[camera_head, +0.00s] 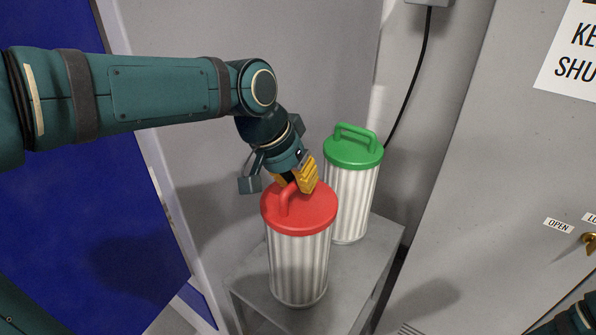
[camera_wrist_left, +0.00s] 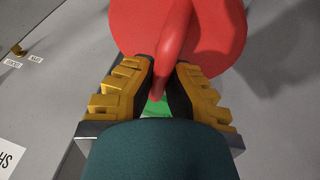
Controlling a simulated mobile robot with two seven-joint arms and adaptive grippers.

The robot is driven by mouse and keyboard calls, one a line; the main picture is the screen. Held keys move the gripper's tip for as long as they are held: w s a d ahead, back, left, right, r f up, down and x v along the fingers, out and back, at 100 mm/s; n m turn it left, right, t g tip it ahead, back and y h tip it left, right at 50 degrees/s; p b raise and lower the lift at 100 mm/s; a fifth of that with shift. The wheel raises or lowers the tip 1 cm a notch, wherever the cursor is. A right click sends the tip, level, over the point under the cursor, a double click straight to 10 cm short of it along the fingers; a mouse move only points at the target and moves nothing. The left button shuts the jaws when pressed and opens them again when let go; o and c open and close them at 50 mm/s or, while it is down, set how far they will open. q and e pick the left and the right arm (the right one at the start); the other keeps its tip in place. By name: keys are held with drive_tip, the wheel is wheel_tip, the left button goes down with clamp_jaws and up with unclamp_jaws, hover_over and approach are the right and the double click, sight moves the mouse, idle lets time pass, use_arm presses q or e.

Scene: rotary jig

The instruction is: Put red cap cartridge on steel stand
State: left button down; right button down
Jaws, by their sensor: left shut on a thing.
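The red cap cartridge (camera_head: 299,262) is an upright, ribbed white cylinder with a red lid and a red loop handle. My left gripper (camera_head: 298,184) is above the lid, shut on the handle. The left wrist view shows the handle (camera_wrist_left: 172,50) between the yellow-backed fingers (camera_wrist_left: 165,80), with the red lid (camera_wrist_left: 225,30) beyond. The grey steel stand (camera_head: 378,248) is under the cartridge. The cartridge's base is over the near part of its top; I cannot tell whether it touches. My right gripper is not in view.
A green cap cartridge (camera_head: 352,190) stands upright on the back of the stand, close behind the red one. A blue door panel (camera_head: 80,220) is at the left. A grey cabinet front (camera_head: 500,180) is at the right. A black cable (camera_head: 412,85) hangs behind.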

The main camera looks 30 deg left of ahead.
use_arm(q)
drive_tip(key=shift+r, duration=0.15)
drive_tip(key=c, duration=1.1)
unclamp_jaws()
drive_tip(key=shift+f, duration=0.2)
drive_tip(key=shift+c, duration=0.2)
drive_tip(key=shift+r, duration=0.25)
drive_tip(key=p+v, duration=0.3)
drive_tip(key=v, duration=0.9)
drive_tip(key=shift+f, duration=0.1)
